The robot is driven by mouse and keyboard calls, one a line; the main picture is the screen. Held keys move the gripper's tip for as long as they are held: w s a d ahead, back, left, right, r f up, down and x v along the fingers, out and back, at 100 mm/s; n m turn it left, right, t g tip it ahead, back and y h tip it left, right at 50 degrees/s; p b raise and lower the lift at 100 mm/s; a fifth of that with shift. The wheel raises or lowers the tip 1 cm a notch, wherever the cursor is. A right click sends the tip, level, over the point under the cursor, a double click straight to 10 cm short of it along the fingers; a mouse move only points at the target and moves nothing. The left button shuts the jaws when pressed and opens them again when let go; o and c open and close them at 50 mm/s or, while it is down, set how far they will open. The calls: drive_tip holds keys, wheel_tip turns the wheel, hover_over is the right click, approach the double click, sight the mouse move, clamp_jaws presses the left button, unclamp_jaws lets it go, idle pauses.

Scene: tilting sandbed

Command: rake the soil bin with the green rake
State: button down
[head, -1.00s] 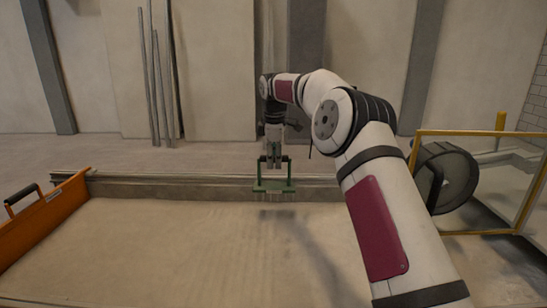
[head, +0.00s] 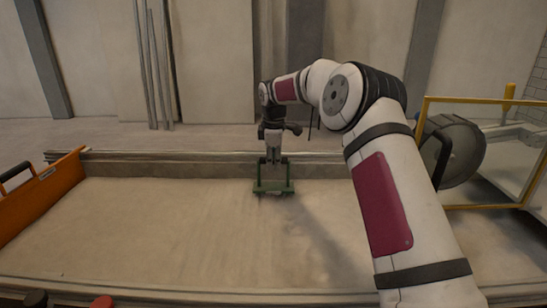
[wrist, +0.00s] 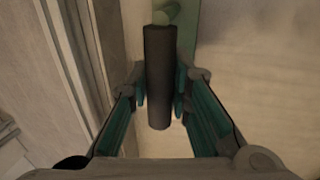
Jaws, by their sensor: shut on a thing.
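The green rake (head: 273,187) is at the far part of the soil bin (head: 150,225), near its back wall and a little right of the middle. Its crossbar is low over the pale soil; I cannot tell whether the tines touch it. My gripper (head: 273,160) points down above the rake and is shut on its handle. In the wrist view the dark handle (wrist: 160,80) sits between the two finger pads of my gripper (wrist: 160,92). Part of the green rake (wrist: 186,25) shows behind the handle. The soil surface looks mostly smooth with faint marks.
An orange side panel (head: 42,195) with a black handle bounds the bin at left. A yellow-framed guard (head: 480,207) and a dark wheel (head: 455,150) stand at right. A dark knob (head: 36,298) and a red knob (head: 102,301) show at the front edge. The bin's middle is clear.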

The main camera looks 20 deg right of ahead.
drive_tip(key=s+a+p, duration=0.3)
drive_tip(key=s+p, duration=0.3)
drive_tip(key=s, duration=0.4)
drive_tip(key=s+a+p, duration=0.4)
drive_tip(key=s+p, duration=0.3)
drive_tip(key=s, duration=0.4)
drive_tip(key=s+a+p, duration=0.3)
drive_tip(key=s+p, duration=0.3)
drive_tip(key=s, duration=0.4)
wheel_tip(320, 180, up, 12)
drive_tip(key=p, duration=0.4)
idle(0.7)
drive_tip(key=shift+f, duration=0.15)
